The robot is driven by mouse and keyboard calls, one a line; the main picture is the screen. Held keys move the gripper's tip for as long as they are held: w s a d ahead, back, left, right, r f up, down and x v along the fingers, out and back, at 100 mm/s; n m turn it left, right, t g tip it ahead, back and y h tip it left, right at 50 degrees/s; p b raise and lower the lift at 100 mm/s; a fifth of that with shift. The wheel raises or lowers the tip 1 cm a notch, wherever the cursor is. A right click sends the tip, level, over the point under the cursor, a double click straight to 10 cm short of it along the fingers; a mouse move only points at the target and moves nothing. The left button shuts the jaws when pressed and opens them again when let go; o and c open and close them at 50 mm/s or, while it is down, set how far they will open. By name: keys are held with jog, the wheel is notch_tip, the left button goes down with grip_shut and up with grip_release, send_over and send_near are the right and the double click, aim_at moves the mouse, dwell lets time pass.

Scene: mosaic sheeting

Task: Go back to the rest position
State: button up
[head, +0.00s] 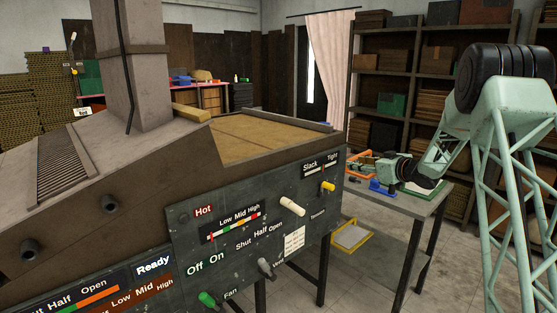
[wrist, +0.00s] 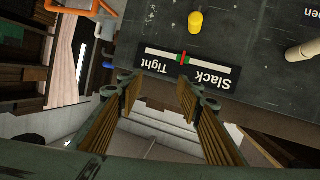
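My gripper (wrist: 160,86) is open in the wrist view, its two brown-padded fingers apart with nothing between them. Beyond the fingertips is the dark control panel (wrist: 235,95), seen upside down, with its Slack–Tight gauge (wrist: 186,68) and a yellow knob (wrist: 196,21). The fingers look apart from the knob. In the head view my arm reaches down and left from the right side, its wrist end above the side table (head: 419,204). The fingers are too small there to make out. The same yellow knob (head: 328,187) shows on the panel.
A large machine with a wood-toned bed (head: 265,139) fills the left and middle. A white knob (head: 292,206) sticks out of its panel. Loaded shelves (head: 399,82) stand behind.

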jog(key=s+d+r+m+h, duration=0.1)
jog(key=s+r+m+h, duration=0.45)
jog(key=s+r, duration=1.15)
jog(key=s+r+g+h, duration=0.2)
jog(key=s+r+h, duration=0.15)
jog(key=s, duration=0.75)
jog(key=s+a+f+g, duration=0.2)
jog(key=s+a+f, duration=0.1)
jog(key=s, duration=1.6)
jog(key=s+a+f+m+g+y, duration=0.1)
jog(key=s+a+f+g, duration=0.2)
jog(key=s, duration=1.6)
jog(key=s+a+f+g+y, duration=0.1)
jog(key=s+a, duration=0.7)
jog(key=s, duration=1.1)
notch_tip(320, 180, down, 3)
jog(key=shift+r+g, duration=0.15)
jog(key=shift+g, duration=0.65)
